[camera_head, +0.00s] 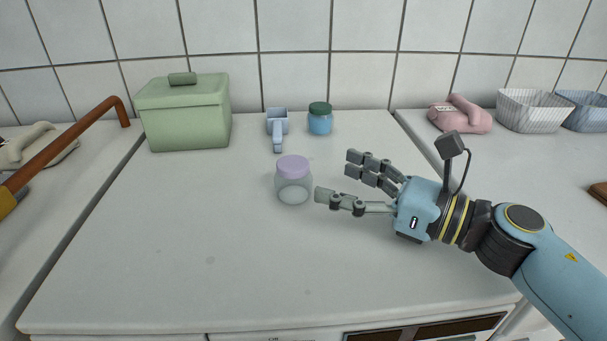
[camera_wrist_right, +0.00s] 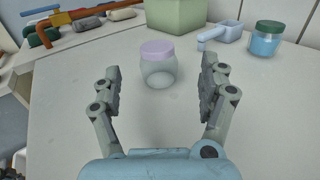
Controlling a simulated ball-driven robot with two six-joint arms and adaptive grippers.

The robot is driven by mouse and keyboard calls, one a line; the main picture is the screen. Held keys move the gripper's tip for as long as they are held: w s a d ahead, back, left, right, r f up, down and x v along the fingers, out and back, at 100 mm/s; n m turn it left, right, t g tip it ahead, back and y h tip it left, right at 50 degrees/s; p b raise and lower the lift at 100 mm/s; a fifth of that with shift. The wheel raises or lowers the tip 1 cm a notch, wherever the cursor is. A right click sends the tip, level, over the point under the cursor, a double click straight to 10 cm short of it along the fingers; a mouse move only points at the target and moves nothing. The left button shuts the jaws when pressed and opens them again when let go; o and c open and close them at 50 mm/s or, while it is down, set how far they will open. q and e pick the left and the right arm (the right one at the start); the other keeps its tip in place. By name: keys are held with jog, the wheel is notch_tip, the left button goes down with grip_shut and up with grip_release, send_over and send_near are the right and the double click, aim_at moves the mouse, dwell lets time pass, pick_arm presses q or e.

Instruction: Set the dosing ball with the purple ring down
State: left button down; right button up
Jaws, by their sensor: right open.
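The dosing ball with the purple ring (camera_head: 293,185) looks like a clear jar with a purple top. It stands upright on the white worktop (camera_head: 200,270), near its middle. My right gripper (camera_head: 335,178) is open and empty, just right of the ball in the head view. In the right wrist view the ball (camera_wrist_right: 158,68) stands ahead of the fingertips, in line with the gap between the open fingers (camera_wrist_right: 160,80). The fingers do not appear to touch it. My left gripper does not show in either view.
A green lidded box (camera_head: 185,115), a pale blue scoop (camera_head: 277,125) and a blue jar with a green lid (camera_head: 320,119) stand behind the ball. The front of the worktop is clear.

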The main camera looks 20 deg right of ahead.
aim_at(308, 171)
jog(key=x, duration=0.2)
jog(key=shift+w+a+r+p, duration=0.1)
jog(key=shift+w+a+p, duration=0.1)
jog(key=shift+w+p, duration=0.15)
jog(key=p+x, duration=0.1)
jog(key=x, duration=0.4)
jog(key=shift+s+a, duration=0.1)
jog(key=shift+a, duration=0.15)
jog(key=shift+w+a+f, duration=0.25)
jog(key=shift+f, duration=0.1)
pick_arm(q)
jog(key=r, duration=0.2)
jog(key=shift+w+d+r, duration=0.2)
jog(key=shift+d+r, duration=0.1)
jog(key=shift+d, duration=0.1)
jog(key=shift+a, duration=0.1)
pick_arm(e)
jog(key=c, duration=1.4)
jog(key=shift+r, duration=0.1)
